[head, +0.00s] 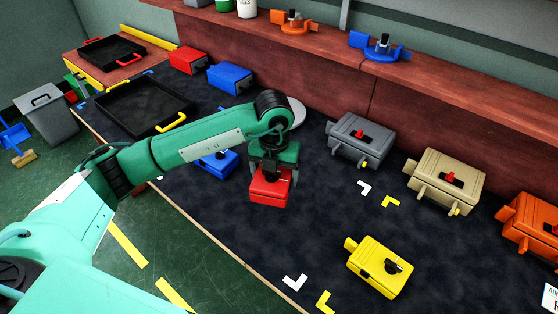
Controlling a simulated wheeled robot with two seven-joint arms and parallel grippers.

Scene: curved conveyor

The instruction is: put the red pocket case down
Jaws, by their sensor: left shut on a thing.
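The red pocket case (268,190) is a small box under my left gripper (272,170), near the middle of the head view. My left gripper points down and is shut on the top of the case. The case looks level, over the dark work surface (225,225). I cannot tell whether its underside touches that surface. The fingertips are partly hidden against the case. My right gripper is not in view.
A blue case (218,160) lies close left of the red one, partly behind my arm. A yellow case (378,266), a grey case (360,140) and a beige case (446,181) stand to the right. White and yellow corner marks lie on clear dark surface between them.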

